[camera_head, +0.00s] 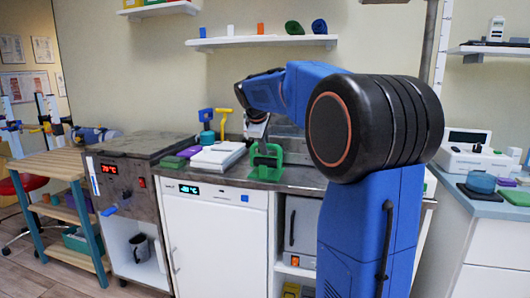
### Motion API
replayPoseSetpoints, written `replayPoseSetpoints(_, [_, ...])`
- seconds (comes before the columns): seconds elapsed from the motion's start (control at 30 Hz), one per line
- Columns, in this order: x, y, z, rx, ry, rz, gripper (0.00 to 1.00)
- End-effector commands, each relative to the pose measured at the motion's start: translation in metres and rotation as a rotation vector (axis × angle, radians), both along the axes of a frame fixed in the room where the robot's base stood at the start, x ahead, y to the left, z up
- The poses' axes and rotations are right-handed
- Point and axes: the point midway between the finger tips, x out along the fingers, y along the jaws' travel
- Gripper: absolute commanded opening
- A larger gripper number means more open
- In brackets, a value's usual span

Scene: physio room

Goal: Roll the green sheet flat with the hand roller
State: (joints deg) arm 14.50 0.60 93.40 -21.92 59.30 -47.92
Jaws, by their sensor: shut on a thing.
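My arm reaches over the dark worktop, and my gripper (262,143) points down at it. It is shut on what looks like the hand roller, small and partly hidden by the jaws. A green shape (267,172) lies on and rises from the worktop right at the gripper. I cannot tell which part of the green is the sheet and which is the roller, or whether the roller touches the sheet. A smaller flat green piece (189,152) lies to the left.
A white stack (217,156) lies just left of the gripper, with a purple piece (173,162) farther left. A blue pot (207,137) and a yellow stand (224,122) are behind. A wall shelf (262,41) hangs above. A heater cabinet (130,148) stands left.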

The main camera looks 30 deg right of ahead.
Motion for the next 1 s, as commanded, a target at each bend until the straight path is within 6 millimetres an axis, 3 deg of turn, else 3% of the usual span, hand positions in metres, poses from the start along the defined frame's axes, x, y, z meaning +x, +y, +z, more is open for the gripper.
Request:
replayPoseSetpoints(0.7, [0.000,0.000,0.046,0.001,-0.001,0.000,0.00])
replayPoseSetpoints(1.0, [0.000,0.000,0.054,0.001,0.001,0.000,0.00])
